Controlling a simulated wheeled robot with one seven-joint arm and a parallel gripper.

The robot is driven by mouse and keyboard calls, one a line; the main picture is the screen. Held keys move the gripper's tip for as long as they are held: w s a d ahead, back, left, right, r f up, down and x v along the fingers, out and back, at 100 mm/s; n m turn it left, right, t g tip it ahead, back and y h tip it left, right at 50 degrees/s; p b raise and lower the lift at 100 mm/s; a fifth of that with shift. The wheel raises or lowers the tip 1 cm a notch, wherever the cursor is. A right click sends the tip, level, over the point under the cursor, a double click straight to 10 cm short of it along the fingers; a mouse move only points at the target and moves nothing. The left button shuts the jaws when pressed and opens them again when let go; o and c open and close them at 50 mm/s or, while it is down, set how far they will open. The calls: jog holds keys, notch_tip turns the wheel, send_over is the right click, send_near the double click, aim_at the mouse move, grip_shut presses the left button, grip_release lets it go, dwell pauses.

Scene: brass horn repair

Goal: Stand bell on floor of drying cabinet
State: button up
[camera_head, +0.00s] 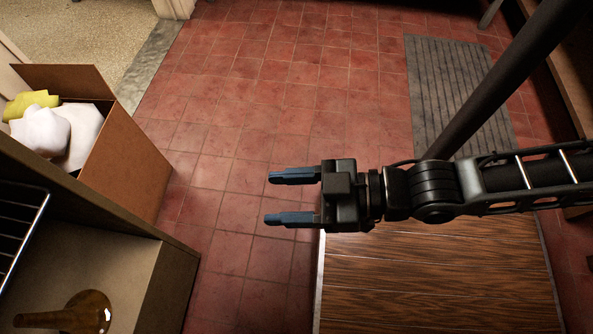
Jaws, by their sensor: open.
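A brass-coloured bell (92,312) is at the bottom left, on the pale floor of an open-sided cabinet (112,268) that looks like the drying cabinet. Its flared end is on the right and its narrow end points left. The frame's lower edge cuts off part of the cabinet. My gripper (292,197) is open and empty, its blue fingers pointing left. It is well to the right of the cabinet and apart from the bell.
A wire rack (18,228) is at the cabinet's left. A cardboard box (125,165) with white and yellow cloths stands behind the cabinet. A wooden-topped surface (430,285) is below my arm. A grey mat (450,90) lies at the back right. Red tiled floor (270,80) is clear.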

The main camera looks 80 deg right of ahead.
jog(key=s+r, duration=0.3)
jog(key=r, duration=0.2)
jog(key=shift+s+d+r+m+g+h, duration=0.2)
jog(key=shift+s+d+m+g+h, duration=0.1)
jog(key=shift+s+d+m+h, duration=0.15)
